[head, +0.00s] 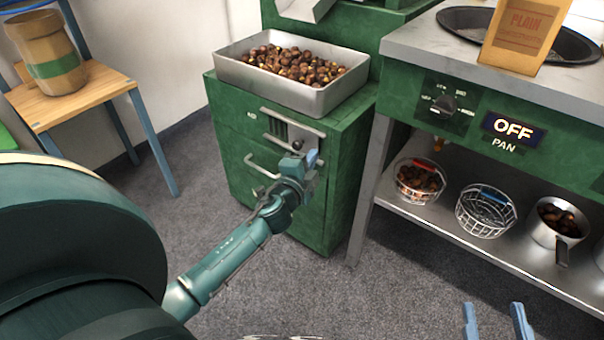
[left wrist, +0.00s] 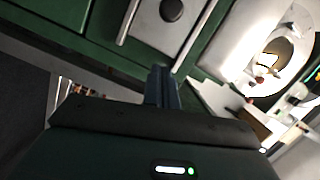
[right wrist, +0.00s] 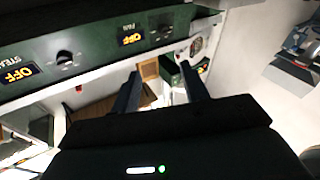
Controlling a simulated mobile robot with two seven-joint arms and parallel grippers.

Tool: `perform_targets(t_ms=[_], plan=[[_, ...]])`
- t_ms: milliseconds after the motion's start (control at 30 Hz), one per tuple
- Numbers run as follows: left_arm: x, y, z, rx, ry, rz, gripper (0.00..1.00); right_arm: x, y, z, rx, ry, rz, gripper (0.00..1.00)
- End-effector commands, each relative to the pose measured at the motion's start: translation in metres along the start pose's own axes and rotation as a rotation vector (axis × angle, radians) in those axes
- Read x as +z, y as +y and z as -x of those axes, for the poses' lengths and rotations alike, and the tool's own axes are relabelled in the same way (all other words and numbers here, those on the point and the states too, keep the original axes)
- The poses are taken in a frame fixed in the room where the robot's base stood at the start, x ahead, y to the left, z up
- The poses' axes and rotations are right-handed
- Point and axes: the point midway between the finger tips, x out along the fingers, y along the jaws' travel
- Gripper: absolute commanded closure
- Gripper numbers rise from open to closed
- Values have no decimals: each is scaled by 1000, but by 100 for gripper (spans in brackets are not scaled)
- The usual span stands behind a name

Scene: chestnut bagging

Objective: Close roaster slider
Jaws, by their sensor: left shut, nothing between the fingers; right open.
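The roaster (head: 232,152) is a green cabinet with a metal tray (head: 292,94) full of chestnuts on top. On its front is the slider, a metal plate between two rails with a dark round knob (head: 297,144). The knob also shows at the top of the left wrist view (left wrist: 171,10). My left gripper (head: 299,162) is shut and empty, close in front of the slider, just below the knob in the head view. Its fingers (left wrist: 161,82) partly hide the slider area; contact cannot be told. My right gripper (head: 495,322) is open and empty at the bottom right.
A steel counter (head: 420,50) with a pan and a paper bag (head: 524,32) stands right of the roaster. Its lower shelf holds wire baskets (head: 486,212) and a metal pot (head: 557,226). The floor in front is clear.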

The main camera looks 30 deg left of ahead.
Motion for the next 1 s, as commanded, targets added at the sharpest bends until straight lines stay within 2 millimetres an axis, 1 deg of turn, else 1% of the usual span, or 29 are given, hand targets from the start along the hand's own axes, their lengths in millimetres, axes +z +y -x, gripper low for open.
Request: perform_targets(t_ms=[33,67,100,200,333,467,767,833,900,1000], plan=[[1,1,-12,-2,0,-1,100,2,-1,0,-1,4,-4,55],[0,0,-17,-2,0,-1,100,2,-1,0,-1,6,-6,55],[9,3,-18,1,-3,-4,100,3,-1,-1,-1,8,-10,55],[24,2,-20,1,-3,-3,100,3,-1,-1,-2,14,-20,55],[35,2,-23,1,-1,0,100,2,-1,-2,-1,17,-31,55],[39,1,-24,1,-1,0,100,1,-1,-2,-2,16,-35,55],[39,0,-24,1,-1,1,100,0,-2,-2,-4,18,-37,55],[43,0,-25,1,-2,0,100,0,-2,-2,-4,19,-37,55],[53,-3,-28,2,-2,-2,100,1,-2,-2,-4,20,-37,55],[76,-9,-33,1,-4,-3,100,1,-2,-2,-4,20,-39,55]])
